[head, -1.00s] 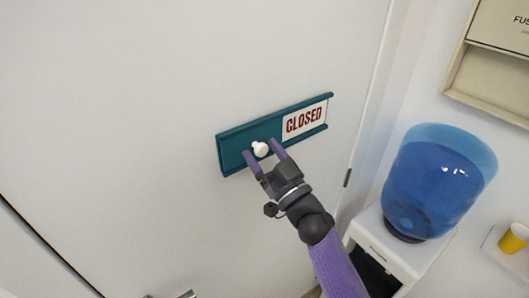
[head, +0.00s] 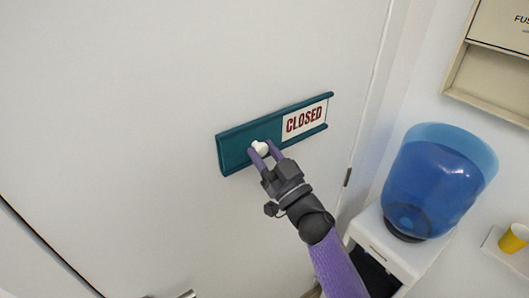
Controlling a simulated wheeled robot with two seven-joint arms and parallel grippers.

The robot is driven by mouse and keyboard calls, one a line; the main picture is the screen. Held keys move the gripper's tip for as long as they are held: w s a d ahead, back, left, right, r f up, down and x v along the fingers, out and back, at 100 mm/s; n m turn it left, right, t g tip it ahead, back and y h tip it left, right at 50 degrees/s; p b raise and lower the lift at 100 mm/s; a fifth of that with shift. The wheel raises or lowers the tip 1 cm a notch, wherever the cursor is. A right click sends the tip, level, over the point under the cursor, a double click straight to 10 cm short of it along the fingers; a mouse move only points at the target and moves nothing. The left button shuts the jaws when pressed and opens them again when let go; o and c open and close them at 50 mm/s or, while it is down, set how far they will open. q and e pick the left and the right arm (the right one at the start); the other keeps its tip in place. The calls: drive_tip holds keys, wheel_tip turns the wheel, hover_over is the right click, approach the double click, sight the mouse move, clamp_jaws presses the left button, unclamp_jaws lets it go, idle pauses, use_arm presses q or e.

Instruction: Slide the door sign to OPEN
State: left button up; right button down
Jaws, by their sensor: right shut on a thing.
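The teal door sign (head: 236,150) is fixed on the white door, tilted up to the right in the picture. Its right part shows a white panel reading CLOSED (head: 304,119) in red letters. A white knob (head: 261,147) stands out from the teal slider left of that panel. My right gripper (head: 264,150) is shut on the knob, with one purple finger on each side of it. The fingers hide part of the knob and the sign's lower edge. My left gripper is not in view.
A water cooler with a blue bottle (head: 440,182) stands right of the door. A yellow cup (head: 514,238) sits on a small shelf at the far right. A beige wall box (head: 495,85) is at the upper right. A door handle (head: 187,294) shows at the bottom edge.

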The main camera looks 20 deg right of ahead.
drive_tip(key=shift+d, duration=0.1)
idle(0.6)
drive_tip(key=w+d+b, duration=0.1)
drive_tip(key=d, duration=0.3)
drive_tip(key=w+d+b, duration=0.2)
drive_tip(key=d, duration=0.2)
drive_tip(key=w+d+b, duration=0.1)
drive_tip(key=d, duration=0.4)
drive_tip(key=shift+w+f+b, duration=0.1)
drive_tip(key=shift+w+b, duration=0.2)
drive_tip(key=shift+w, duration=0.1)
drive_tip(key=shift+w+d, duration=0.15)
drive_tip(key=shift+d, duration=0.35)
drive_tip(key=shift+r, duration=0.2)
drive_tip(key=c, duration=0.6)
unclamp_jaws()
drive_tip(key=o, duration=0.3)
drive_tip(key=shift+w+d+f, duration=0.1)
drive_tip(key=shift+w+d, duration=0.05)
drive_tip(key=shift+d, duration=0.05)
drive_tip(key=shift+a, duration=0.1)
